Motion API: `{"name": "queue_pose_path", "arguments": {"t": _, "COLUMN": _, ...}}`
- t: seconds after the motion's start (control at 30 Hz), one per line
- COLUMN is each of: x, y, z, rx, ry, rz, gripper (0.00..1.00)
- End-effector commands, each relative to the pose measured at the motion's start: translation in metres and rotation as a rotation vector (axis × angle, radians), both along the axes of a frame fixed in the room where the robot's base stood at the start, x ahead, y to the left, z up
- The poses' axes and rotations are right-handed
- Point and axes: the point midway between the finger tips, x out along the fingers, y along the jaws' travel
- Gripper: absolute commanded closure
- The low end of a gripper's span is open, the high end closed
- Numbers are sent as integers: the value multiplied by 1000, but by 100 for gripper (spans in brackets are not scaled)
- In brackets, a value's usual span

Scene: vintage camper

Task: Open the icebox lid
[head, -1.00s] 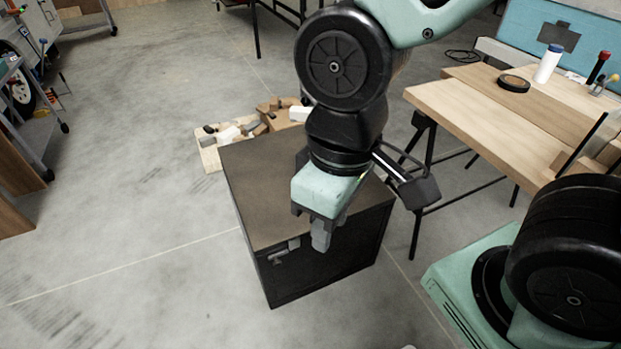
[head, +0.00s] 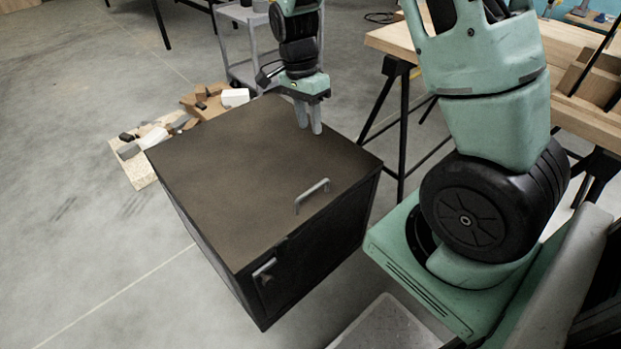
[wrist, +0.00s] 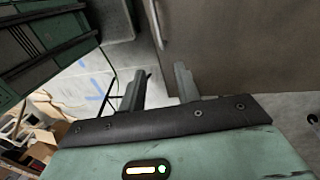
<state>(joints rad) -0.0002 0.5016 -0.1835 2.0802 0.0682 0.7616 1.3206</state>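The icebox is a dark box with a flat brown lid (head: 235,165), which lies closed on top. A grey bar handle (head: 313,192) stands on the lid near its right front edge. A second grey handle (head: 264,268) is on the dark front face. My gripper (head: 309,130) points down at the lid's far right part, behind the bar handle and apart from it. In the wrist view my gripper (wrist: 160,82) has its two fingers spread with nothing between them. The lid (wrist: 235,60) fills the upper right there, and a grey bar handle (wrist: 157,25) shows beyond the fingers.
A board with wood offcuts (head: 150,170) lies on the floor left of the icebox. A wooden workbench (head: 395,42) on black trestles stands at the right, close to my arm. A grey cart (head: 240,45) is behind. The floor at the left is clear.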

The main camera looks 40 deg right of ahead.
Motion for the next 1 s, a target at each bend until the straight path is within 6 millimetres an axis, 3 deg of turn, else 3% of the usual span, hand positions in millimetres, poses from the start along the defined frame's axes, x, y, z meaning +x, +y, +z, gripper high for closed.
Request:
{"name": "queue_pose_path", "arguments": {"t": 0.7, "x": -28, "y": 1, "z": -137, "rx": 3, "ry": 2, "rz": 6, "gripper": 67}}
{"name": "queue_pose_path", "arguments": {"t": 1.0, "x": -33, "y": 1, "z": -161, "rx": 3, "ry": 0, "rz": 8, "gripper": 67}}
